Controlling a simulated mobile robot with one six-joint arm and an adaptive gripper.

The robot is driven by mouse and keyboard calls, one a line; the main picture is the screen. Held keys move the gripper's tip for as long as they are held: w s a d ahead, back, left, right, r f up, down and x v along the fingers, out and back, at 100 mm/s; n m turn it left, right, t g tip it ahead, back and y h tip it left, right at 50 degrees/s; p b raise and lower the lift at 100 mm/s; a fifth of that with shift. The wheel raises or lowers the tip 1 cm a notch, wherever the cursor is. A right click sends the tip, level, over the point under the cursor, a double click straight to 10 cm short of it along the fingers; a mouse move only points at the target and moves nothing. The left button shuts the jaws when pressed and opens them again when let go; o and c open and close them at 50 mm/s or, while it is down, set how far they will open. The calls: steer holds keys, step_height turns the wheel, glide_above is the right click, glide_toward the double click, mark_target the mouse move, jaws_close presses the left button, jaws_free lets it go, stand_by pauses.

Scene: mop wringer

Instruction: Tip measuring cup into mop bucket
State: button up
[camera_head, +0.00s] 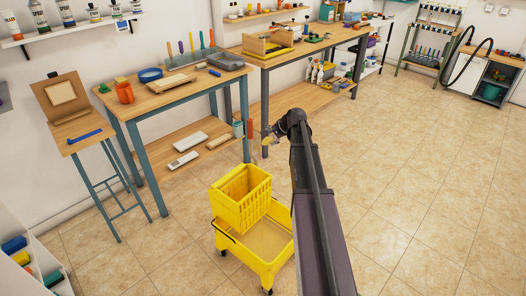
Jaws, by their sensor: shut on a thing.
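The yellow mop bucket (262,268) stands on the tiled floor at the bottom middle, on small dark wheels. A yellow slatted wringer (240,208) sits over its far left part, and its near right part is open. My gripper (266,137) is small in this view, at the end of my dark arm, above and beyond the bucket. It is shut on a small upright orange-red thing (250,129), which seems to be the measuring cup. The cup is not over the bucket's opening in the picture. Its contents are too small to tell.
A workbench (165,96) with an orange mug (125,92) and tools stands behind the bucket. A second bench (300,50) adjoins it at the right. A stool (85,143) stands at the left. The floor at the right (430,190) is clear.

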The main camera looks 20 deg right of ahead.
steer(key=shift+a+r+h, duration=0.15)
steer(key=shift+r+h, duration=0.05)
steer(key=shift+h, duration=0.3)
steer(key=shift+s+a+r+n+t+h, duration=0.25)
steer(key=shift+s+a+n+t+h, duration=0.3)
steer(key=shift+a+t, duration=0.2)
stand_by(0.9)
steer(key=shift+s+a+r+n+t+h+b, duration=0.15)
steer(key=shift+a+r+n+t+h+b, duration=0.25)
steer(key=shift+h, duration=0.45)
stand_by(1.1)
steer(key=shift+d+f, duration=0.1)
steer(key=shift+w+d+m+g+y+p, duration=0.25)
steer(key=shift+w+d+y+p, duration=0.05)
steer(key=shift+y+p, duration=0.1)
steer(key=shift+w+d+f+m+g+y, duration=0.2)
steer(key=shift+d+g+y, duration=0.05)
steer(key=shift+d+y, duration=0.15)
steer(key=shift+w+d+f+m+g+y, duration=0.15)
steer(key=shift+d+f+m+g+y, duration=0.1)
steer(key=shift+y, duration=0.15)
steer(key=shift+s+a, duration=0.1)
steer(key=shift+s, duration=0.05)
steer(key=shift+d+f, duration=0.1)
steer(key=shift+d, duration=0.1)
